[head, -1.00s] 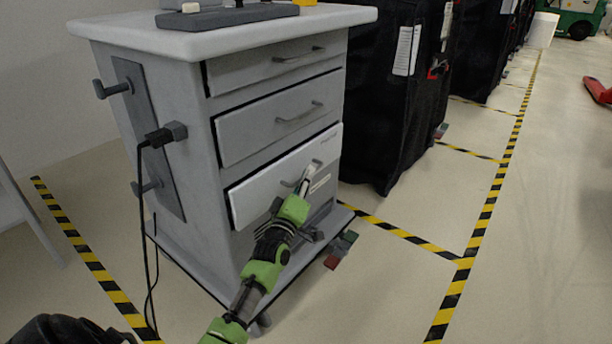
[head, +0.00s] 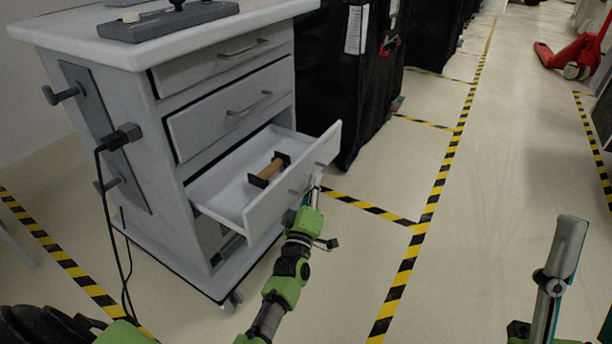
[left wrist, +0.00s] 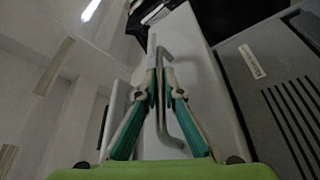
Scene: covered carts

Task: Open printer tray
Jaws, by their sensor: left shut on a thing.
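The bottom drawer (head: 265,214) of the grey cabinet is the tray I see pulled out in the head view. Inside it lies a brown roll (head: 270,169) between two black holders. My left gripper (head: 314,186) is at the drawer's front face, shut on its handle. In the left wrist view, the teal-edged fingers (left wrist: 158,82) close together at the grey bar handle (left wrist: 181,112) on the pale drawer front. Part of the handle is hidden by the fingers. My right gripper (head: 560,258) stands upright at the lower right, away from the cabinet; its opening is unclear.
The cabinet (head: 170,135) has two closed drawers above, and a grey device (head: 170,22) on top. A black cable (head: 108,215) hangs at its left side. Black covered carts (head: 335,85) stand behind. Striped floor tape (head: 410,260) marks open floor right; a red pallet jack (head: 572,58) is farther back.

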